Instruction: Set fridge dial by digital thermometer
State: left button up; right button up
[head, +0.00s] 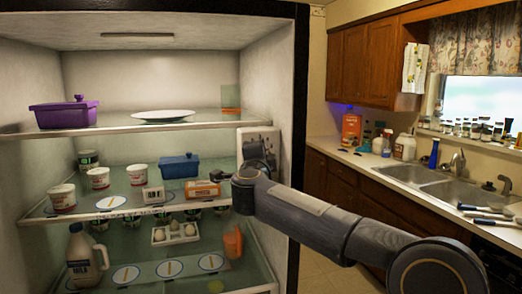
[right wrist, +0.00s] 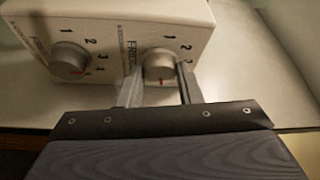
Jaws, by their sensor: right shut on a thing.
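A white dial box (right wrist: 110,30) fills the top of the right wrist view, with two round knobs and printed numbers. In the head view it is the pale box (head: 258,145) on the fridge's right wall. My right gripper (right wrist: 158,80) is shut on the right knob (right wrist: 158,63), one finger on each side; its red mark points down. The left knob (right wrist: 71,61) is free, its red mark near the 4. In the head view my right gripper (head: 255,165) is partly hidden by its own arm. A small white device (head: 153,195), perhaps the thermometer, stands on the middle shelf; its reading is too small.
The middle shelf (head: 100,215) holds tubs, a blue dish (head: 179,166) and an orange-and-white box (head: 202,189) near my right arm. A milk jug (head: 86,256) and egg tray (head: 175,233) are lower. A sink counter (head: 400,172) lies right.

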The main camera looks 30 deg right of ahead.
dwell(0.4)
jog(key=o, duration=1)
jog(key=b+v, duration=0.2)
jog(key=v, duration=0.5)
jog(key=shift+s+a, duration=0.25)
jog(key=shift+s, duration=0.05)
